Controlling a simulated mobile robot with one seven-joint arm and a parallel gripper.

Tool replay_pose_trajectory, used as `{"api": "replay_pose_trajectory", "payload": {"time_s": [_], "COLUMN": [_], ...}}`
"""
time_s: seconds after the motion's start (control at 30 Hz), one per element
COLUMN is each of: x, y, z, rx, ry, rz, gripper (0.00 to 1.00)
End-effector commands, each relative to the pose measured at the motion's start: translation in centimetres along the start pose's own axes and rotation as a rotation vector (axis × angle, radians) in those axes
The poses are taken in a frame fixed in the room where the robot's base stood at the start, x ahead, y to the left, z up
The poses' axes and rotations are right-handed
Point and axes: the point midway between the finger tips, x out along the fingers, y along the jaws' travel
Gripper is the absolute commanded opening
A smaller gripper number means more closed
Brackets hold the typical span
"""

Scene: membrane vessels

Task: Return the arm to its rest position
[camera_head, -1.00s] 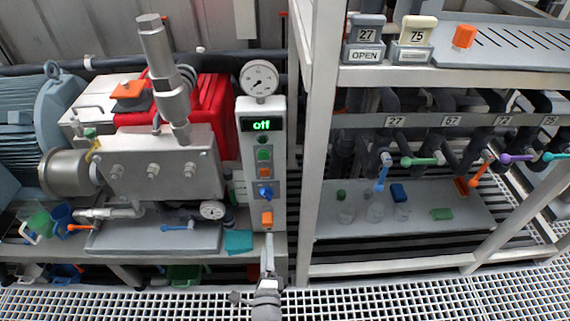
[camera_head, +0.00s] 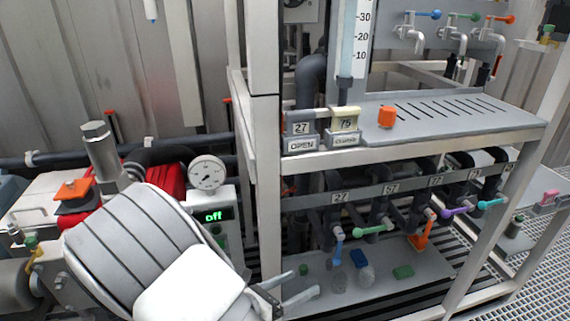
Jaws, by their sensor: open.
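My gripper (camera_head: 301,286) shows at the bottom middle, at the end of my grey and white arm, which fills the lower left. Its two pale fingers are apart and point right, with nothing between them. In the picture it overlaps the left end of the lower rack shelf (camera_head: 425,262); I cannot tell how far it is from the shelf. My arm hides much of the pump unit and the lower part of the control box (camera_head: 217,203), whose display reads "off".
A rack post (camera_head: 268,190) stands close beside my gripper.

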Motion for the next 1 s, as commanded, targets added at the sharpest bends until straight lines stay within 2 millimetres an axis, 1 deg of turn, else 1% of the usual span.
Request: {"api": "replay_pose_trajectory", "payload": {"time_s": [0.03,0.1,0.23,0.43,0.7,1.0], "x": [0.4,0.8,1.3,1.2,-0.2,-2.7], "y": [-1.3,-3.1,-6.3,-10.8,-16.1,-20.8], "z": [1.4,2.5,4.5,7.3,10.7,14.9], "rx": [0.083,0.191,0.398,0.723,1.174,1.692], "ry": [0.06,0.138,0.273,0.462,0.683,0.885], "rz": [-0.046,-0.109,-0.224,-0.395,-0.602,-0.781], "gripper": [0.85,0.85,0.85,0.85,0.85,0.85]}}
